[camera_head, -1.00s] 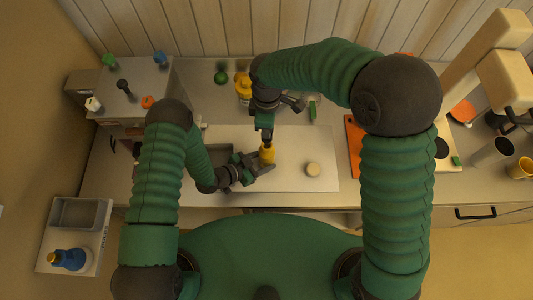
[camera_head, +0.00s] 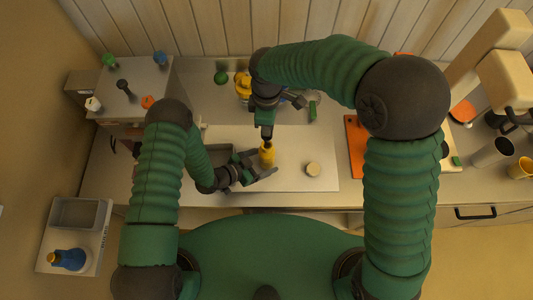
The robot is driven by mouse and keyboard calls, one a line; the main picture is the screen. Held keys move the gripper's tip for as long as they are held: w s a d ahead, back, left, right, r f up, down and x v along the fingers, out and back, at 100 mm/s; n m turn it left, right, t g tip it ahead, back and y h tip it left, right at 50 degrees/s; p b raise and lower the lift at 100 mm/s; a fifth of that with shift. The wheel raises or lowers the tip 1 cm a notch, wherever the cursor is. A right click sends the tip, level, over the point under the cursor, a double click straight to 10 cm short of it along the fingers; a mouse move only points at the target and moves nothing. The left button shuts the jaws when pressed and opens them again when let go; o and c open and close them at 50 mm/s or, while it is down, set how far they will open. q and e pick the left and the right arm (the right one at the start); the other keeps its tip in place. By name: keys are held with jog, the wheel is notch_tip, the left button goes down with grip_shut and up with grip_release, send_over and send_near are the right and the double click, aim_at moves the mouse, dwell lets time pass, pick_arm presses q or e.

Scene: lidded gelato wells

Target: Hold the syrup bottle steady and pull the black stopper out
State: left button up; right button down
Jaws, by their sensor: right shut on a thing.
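The yellow syrup bottle (camera_head: 267,157) stands upright on the pale mat on the counter. My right gripper (camera_head: 267,138) comes down from above and is shut at the bottle's top, on what looks like the black stopper. The stopper is hidden by the fingers, and I cannot tell whether it is still seated in the neck. My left gripper (camera_head: 258,173) reaches in from the left at the lower part of the bottle. Its fingers lie beside the bottle, but whether they grip it is too small to tell.
An orange board (camera_head: 356,145) is farther right. A second yellow bottle (camera_head: 242,84) stands behind my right wrist. Metal cups (camera_head: 493,152) stand at far right. The pale mat (camera_head: 318,143) is mostly clear right of the bottle.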

pick_arm(q)
jog(key=v, duration=1.2)
jog(key=shift+f, duration=0.1)
pick_arm(e)
jog(key=shift+a, duration=0.1)
pick_arm(q)
jog(key=shift+d, duration=0.1)
